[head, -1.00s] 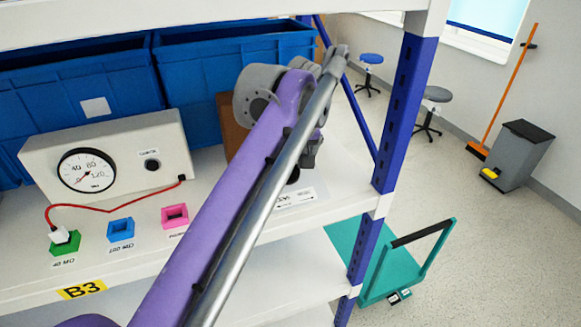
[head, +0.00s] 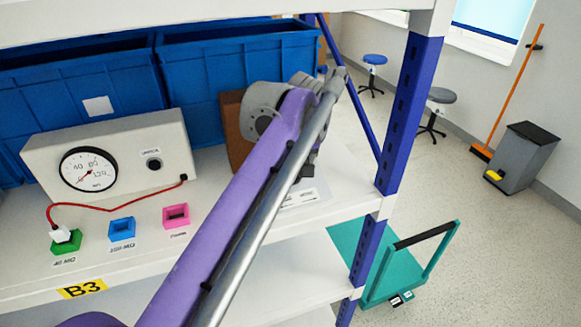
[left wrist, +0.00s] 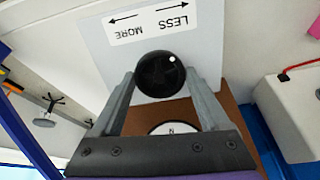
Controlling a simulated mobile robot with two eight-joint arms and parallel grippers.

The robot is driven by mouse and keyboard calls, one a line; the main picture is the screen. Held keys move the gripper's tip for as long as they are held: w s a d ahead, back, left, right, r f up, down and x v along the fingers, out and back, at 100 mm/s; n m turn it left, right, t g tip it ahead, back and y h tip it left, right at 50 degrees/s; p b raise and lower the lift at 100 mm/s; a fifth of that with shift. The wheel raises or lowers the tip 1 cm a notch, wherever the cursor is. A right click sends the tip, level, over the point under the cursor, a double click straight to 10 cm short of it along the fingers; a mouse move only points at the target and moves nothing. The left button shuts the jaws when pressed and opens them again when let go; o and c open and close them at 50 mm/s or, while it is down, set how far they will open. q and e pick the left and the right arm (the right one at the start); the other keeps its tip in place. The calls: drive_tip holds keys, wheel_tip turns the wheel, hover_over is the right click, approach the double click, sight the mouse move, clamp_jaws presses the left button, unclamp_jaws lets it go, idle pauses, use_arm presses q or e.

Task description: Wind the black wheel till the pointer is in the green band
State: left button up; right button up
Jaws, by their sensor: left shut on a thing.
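The black wheel (left wrist: 160,75) is a round glossy knob on a pale panel in the left wrist view. A label (left wrist: 152,22) with LESS and MORE arrows is beside it. My left gripper (left wrist: 159,80) is shut on the wheel, one finger on each side. Part of a white round dial marked N (left wrist: 174,128) shows on a brown box (left wrist: 232,120) behind the gripper. Its pointer and any green band are hidden. In the head view my purple left arm covers the wheel and most of the brown box (head: 233,130). My right gripper is not in view.
A white meter box (head: 120,145) with a round gauge stands left on the shelf. A red lead runs to a green socket (head: 66,246), near blue (head: 121,230) and pink (head: 176,215) sockets. Blue crates (head: 230,65) stand behind. A blue post (head: 408,110) bounds the right.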

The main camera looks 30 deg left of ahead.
use_arm(q)
drive_tip(key=m+p, duration=0.2)
drive_tip(key=m, duration=0.2)
drive_tip(key=shift+r+p, duration=0.15)
drive_tip(key=shift+p, duration=0.15)
drive_tip(key=m+p, duration=0.1)
drive_tip(key=m, duration=0.3)
drive_tip(key=shift+m+p, duration=0.4)
drive_tip(key=m+p, duration=0.1)
drive_tip(key=m, duration=0.4)
drive_tip(key=m+p, duration=0.1)
drive_tip(key=m, duration=0.4)
idle(0.3)
drive_tip(key=o, duration=1.2)
drive_tip(key=shift+o, duration=0.2)
